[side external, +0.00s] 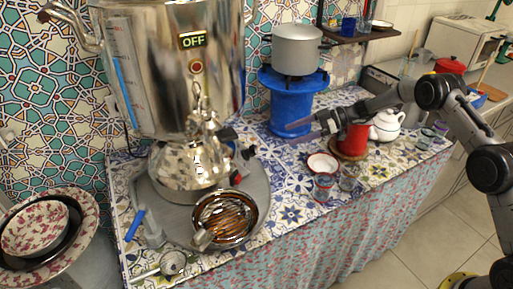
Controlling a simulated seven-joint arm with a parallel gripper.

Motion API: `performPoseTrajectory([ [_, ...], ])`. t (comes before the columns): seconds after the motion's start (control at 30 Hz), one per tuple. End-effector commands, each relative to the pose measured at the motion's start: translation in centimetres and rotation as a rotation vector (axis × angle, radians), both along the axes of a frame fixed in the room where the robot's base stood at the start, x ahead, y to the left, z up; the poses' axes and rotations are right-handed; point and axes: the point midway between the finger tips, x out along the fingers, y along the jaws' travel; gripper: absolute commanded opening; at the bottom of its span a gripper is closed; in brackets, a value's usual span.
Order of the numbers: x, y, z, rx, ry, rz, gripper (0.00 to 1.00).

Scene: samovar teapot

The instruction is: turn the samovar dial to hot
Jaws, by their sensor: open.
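The large silver samovar (165,80) stands at the upper left. Its lit display (193,41) reads OFF, and a round red dial or button (196,67) sits below the display. Near the base are a dark knob (228,134) and small red-and-black fittings (248,152). I cannot tell for sure which part is the dial. My gripper (297,132) reaches in from the right, with its fingers apart and pointing left toward the samovar.
A grey pot (296,48) sits on a blue stand (291,102). A red vessel (352,138) and a white teapot (386,125) are close to my arm. Small glasses (323,187) stand near the front edge.

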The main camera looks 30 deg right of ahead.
Motion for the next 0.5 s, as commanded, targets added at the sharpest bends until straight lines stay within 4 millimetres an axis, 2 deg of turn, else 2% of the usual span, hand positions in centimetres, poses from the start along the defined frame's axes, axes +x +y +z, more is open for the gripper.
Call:
performPoseTrajectory([
  [0.17, 0.3, 0.5, -0.9, 0.003, 0.008, -0.006, 0.88],
  [0.5, 2.8, 5.7, -3.2, 0.002, 0.009, -0.003, 0.88],
])
